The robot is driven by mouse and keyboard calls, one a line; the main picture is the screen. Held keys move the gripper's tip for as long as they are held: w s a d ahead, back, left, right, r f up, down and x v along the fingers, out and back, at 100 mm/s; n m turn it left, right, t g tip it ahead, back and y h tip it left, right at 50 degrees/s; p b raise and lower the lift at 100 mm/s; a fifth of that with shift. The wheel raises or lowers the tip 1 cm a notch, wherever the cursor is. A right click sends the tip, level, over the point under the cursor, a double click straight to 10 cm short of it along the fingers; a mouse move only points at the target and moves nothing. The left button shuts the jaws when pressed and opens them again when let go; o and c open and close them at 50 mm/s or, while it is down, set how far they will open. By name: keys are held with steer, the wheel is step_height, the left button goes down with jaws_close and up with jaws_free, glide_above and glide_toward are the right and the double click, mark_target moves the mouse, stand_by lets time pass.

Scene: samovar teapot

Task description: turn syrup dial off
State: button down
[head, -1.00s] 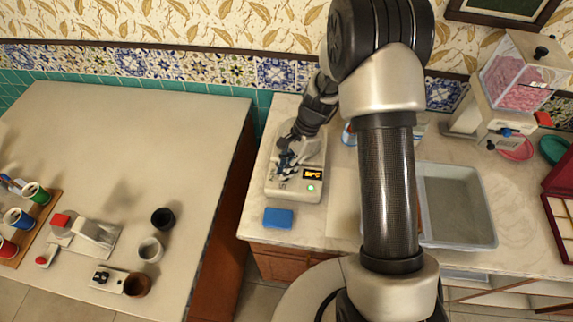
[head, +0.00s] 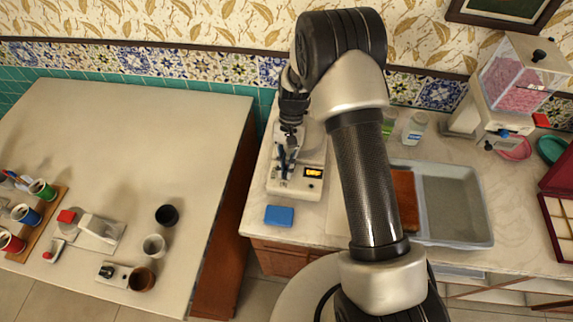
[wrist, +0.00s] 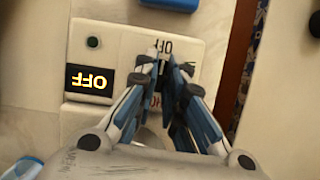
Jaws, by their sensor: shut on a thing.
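The white syrup warmer (head: 310,150) stands on the right counter, and its front panel shows in the wrist view (wrist: 120,45). Its display (wrist: 90,80) reads OFF, upside down in the wrist view. The syrup dial (wrist: 163,69) sits on the panel between an OFF label on the far side and a partly covered label on the near side. My gripper (wrist: 171,62) is shut on the dial, and its fingers hide most of it. In the head view my gripper (head: 284,165) is over the panel, left of the display (head: 313,172).
A blue block (head: 279,216) lies in front of the warmer. A grey tray (head: 490,220), small bottles (head: 415,128) and a pink-filled dispenser (head: 525,85) are to the right. A gap separates this counter from the left table (head: 130,130) with cups.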

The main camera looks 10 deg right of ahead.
steer(key=shift+n, duration=0.3)
stand_by(0.4)
steer(key=c, duration=1.7)
jaws_free()
steer(key=shift+w+r, duration=0.1)
steer(key=shift+r, duration=0.05)
steer(key=v, duration=1.1)
steer(key=shift+w+a+r, duration=0.15)
steer(key=shift+r, duration=0.25)
